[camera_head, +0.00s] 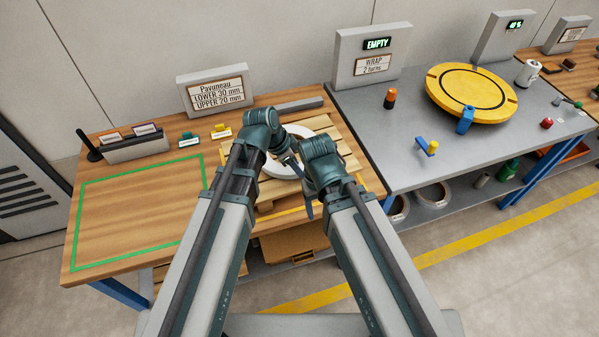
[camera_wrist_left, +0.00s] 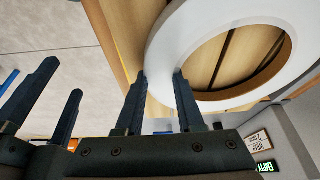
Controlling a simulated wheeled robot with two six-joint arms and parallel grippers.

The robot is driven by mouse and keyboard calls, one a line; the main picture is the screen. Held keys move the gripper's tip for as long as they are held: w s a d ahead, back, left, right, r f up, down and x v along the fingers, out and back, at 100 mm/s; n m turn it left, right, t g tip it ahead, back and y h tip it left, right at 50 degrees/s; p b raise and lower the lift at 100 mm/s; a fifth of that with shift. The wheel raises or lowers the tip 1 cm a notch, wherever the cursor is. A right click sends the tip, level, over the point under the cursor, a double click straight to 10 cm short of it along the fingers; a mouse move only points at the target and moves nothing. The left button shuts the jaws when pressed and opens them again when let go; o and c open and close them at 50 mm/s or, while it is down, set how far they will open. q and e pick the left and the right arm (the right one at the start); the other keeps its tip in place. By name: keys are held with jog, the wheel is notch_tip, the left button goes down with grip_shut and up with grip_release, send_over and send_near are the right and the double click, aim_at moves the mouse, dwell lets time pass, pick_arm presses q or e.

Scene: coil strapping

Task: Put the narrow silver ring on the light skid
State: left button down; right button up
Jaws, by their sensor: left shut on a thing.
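The narrow silver ring (camera_head: 283,171) looks pale and lies flat over the light skid (camera_head: 319,123), a slatted wooden pallet at the right of the wooden table. My left gripper (camera_head: 290,160) is shut on the ring's band, one finger on each side; the left wrist view shows this grip (camera_wrist_left: 160,75) on the ring (camera_wrist_left: 225,20). Slats show through the ring's opening. I cannot tell whether the ring touches them. My right gripper (camera_head: 308,208) is beside the ring at the skid's near side, its fingers (camera_wrist_left: 55,78) apart and empty. The arms hide part of the ring and skid.
A green-outlined area (camera_head: 135,215) on the table's left is clear. A sign (camera_head: 215,92) and small labelled blocks (camera_head: 220,131) stand behind. At right, a grey bench holds a yellow turntable (camera_head: 472,90), an orange-topped bottle (camera_head: 390,98) and a yellow-and-blue tool (camera_head: 427,147).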

pick_arm(q)
jog(key=shift+f, duration=0.35)
jog(key=shift+r, duration=0.1)
jog(key=c, duration=0.5)
grip_release()
